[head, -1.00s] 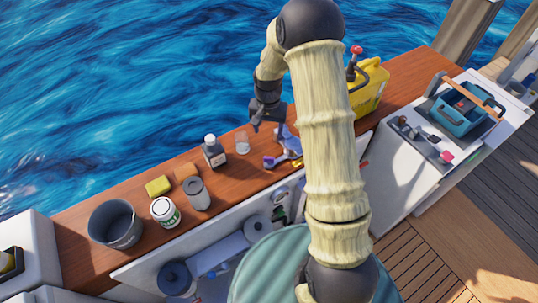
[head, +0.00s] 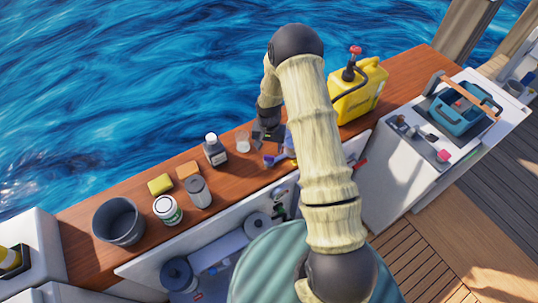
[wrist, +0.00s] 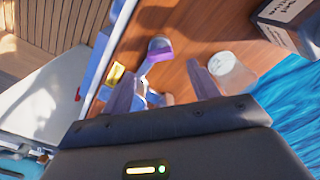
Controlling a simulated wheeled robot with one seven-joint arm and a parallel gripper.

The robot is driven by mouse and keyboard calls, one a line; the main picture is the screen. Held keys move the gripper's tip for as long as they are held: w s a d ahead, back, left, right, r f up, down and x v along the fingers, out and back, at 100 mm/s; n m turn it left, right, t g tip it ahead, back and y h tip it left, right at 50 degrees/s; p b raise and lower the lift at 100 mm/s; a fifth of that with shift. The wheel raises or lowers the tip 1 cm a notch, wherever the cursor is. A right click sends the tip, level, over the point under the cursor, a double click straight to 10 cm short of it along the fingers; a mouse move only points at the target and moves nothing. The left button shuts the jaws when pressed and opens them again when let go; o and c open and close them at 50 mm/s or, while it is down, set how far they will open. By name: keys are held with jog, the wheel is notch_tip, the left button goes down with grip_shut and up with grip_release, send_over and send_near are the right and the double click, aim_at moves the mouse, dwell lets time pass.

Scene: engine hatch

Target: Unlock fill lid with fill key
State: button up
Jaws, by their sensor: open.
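My gripper (head: 268,140) is open above the wooden counter, near a small purple item (head: 272,160). In the wrist view, my two fingers (wrist: 162,88) are spread and nothing is clearly held between them. Past the fingertips lies the purple item with a pale, rounded top (wrist: 160,47). A small yellow piece (wrist: 115,74) and something blue lie beside the left finger. I cannot tell which of these small items, if any, is the fill key. I cannot make out the fill lid; my arm covers part of the counter and hatch.
A clear glass (head: 243,142) and dark bottle (head: 215,150) stand close left of my gripper. Sponges, a can (head: 167,210), a grey canister (head: 198,191) and a bucket (head: 118,222) are further left. A yellow jerrycan (head: 358,92) stands right. The open hatch lies in front.

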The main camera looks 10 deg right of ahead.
aim_at(269, 156)
notch_tip(269, 156, down, 7)
jog(key=shift+f+p, duration=0.1)
jog(key=shift+p, duration=0.65)
jog(key=c, duration=1)
